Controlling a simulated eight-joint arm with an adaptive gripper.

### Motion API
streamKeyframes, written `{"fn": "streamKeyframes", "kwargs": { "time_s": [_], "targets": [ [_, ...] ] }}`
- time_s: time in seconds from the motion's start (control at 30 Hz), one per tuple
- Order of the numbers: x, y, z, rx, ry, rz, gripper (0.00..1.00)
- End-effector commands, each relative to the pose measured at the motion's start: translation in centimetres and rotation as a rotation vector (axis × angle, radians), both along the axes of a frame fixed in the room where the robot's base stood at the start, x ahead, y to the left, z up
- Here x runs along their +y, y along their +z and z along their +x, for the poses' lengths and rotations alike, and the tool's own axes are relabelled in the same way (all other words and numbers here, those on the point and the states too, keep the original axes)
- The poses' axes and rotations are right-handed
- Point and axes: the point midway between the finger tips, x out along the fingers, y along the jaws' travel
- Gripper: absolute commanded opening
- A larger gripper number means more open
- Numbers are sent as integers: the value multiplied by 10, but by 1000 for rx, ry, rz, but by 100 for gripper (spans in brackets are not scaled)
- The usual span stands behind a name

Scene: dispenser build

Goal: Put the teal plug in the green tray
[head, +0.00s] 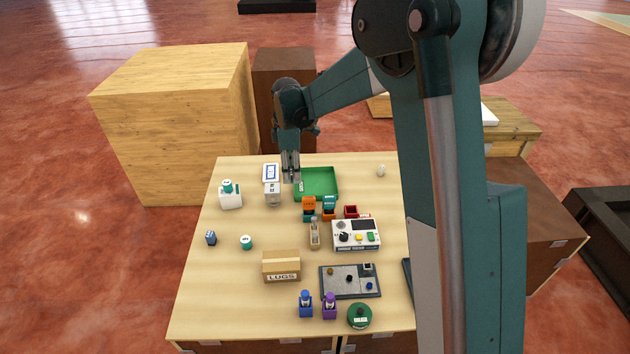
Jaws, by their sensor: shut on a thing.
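The green tray (322,181) lies at the back middle of the table. My gripper (291,180) points down at the tray's left edge. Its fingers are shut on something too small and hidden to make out. I cannot tell for sure which thing is the teal plug. A small round teal piece with a pale top (246,242) stands on the left part of the table, apart from the gripper. A small pale thing (301,187) shows at the tray's left side, close to the fingers.
A white dispenser with a teal top (230,199) stands at left. Orange and teal bins (309,207), a control box (356,236) and a LUGS carton (281,267) stand in front. The table's left front is clear.

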Motion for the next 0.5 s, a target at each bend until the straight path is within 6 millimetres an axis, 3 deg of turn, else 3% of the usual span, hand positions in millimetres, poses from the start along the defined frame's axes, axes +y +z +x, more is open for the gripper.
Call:
{"fn": "streamKeyframes", "kwargs": {
  "time_s": [0.03, 0.2, 0.5],
  "targets": [
    [-13, -1, 15, 0, -6, 0, 8],
    [-49, -4, 54, 0, -9, 0, 8],
    [-83, -7, 86, 0, -10, 0, 8]
  ]
}}
